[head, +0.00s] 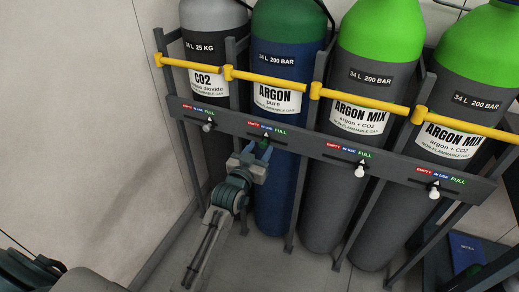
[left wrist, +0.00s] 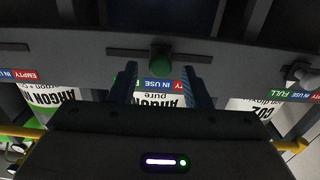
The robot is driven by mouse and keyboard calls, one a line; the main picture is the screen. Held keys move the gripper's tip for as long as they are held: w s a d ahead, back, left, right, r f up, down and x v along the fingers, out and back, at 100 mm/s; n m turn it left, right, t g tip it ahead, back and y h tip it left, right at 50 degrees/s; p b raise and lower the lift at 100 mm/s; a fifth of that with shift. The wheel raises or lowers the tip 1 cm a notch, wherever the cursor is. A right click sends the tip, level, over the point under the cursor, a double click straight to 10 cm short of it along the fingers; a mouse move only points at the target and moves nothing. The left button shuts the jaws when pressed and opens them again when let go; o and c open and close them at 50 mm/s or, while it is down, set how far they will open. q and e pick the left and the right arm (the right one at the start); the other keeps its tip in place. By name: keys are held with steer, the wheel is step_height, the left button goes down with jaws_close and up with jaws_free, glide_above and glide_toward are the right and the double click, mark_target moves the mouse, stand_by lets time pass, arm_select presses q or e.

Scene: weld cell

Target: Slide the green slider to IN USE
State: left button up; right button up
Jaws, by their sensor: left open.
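The green slider (head: 264,143) is a round knob on the grey rail in front of the blue ARGON pure cylinder (head: 280,165). Its pointer stands under the blue IN USE part of its EMPTY / IN USE / FULL label (head: 267,128). In the left wrist view, which is upside down, the green slider (left wrist: 160,60) lines up with IN USE (left wrist: 160,85). My left gripper (head: 256,158) is open at the rail. Its fingers (left wrist: 161,80) lie on either side of the knob with a gap to each; contact does not show. My right gripper is not in view.
The grey rail (head: 310,149) also carries a grey knob (head: 208,126) under CO2 and two white knobs (head: 360,171) under the ARGON MIX cylinders. A yellow bar (head: 270,79) crosses the cylinders above. A wall stands at left; a blue notebook (head: 467,248) lies at lower right.

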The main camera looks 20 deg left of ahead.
arm_select(q)
steer(key=s, duration=1)
steer(key=shift+a, duration=0.2)
